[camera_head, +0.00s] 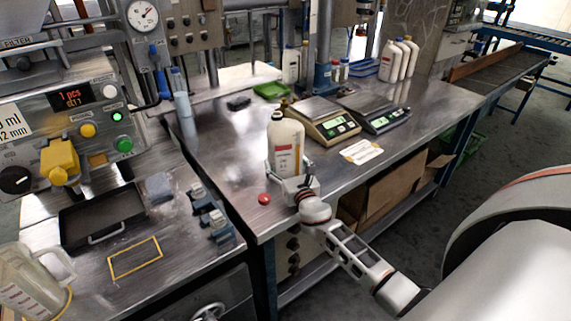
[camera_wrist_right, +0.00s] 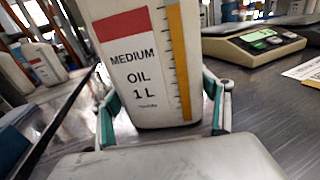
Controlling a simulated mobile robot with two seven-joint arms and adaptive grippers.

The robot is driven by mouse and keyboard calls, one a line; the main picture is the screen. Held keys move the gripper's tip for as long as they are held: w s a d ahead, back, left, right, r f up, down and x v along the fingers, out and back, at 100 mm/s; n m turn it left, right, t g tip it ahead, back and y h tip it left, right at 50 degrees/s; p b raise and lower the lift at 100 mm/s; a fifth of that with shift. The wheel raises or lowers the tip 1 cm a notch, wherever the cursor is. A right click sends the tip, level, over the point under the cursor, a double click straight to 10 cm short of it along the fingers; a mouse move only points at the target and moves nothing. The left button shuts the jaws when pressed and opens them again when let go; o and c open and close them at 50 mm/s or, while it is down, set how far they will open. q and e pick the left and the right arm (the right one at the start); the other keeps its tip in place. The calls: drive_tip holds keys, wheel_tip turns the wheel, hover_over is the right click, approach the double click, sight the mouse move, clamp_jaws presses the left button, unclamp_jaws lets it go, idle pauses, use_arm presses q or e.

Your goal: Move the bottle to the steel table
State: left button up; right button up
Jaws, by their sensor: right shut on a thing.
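The white oil bottle (camera_head: 285,138) is upright over the near part of the steel table (camera_head: 225,148). Its red and white label reads "MEDIUM OIL 1 L" in the right wrist view (camera_wrist_right: 138,75). My right gripper (camera_head: 287,168) is shut on the bottle's lower body, with a finger on each side. In the right wrist view, the fingers (camera_wrist_right: 163,112) flank the bottle close to its base. The base is at or just above the tabletop; I cannot tell whether it touches. My left gripper is not in view.
Two scales (camera_head: 322,118) (camera_head: 375,110) stand right of the bottle, with a paper (camera_head: 361,152) in front. A red button (camera_head: 264,198) is near the front edge. Several white bottles (camera_head: 399,58) stand at the back. The table left of the bottle is mostly clear.

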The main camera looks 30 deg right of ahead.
drive_tip(key=o, duration=1.8)
drive_tip(key=shift+f, duration=0.1)
drive_tip(key=shift+s, duration=0.2)
drive_tip(key=v, duration=1)
drive_tip(key=shift+s, duration=0.15)
drive_tip(key=shift+s+a, duration=0.15)
drive_tip(key=shift+s, duration=0.5)
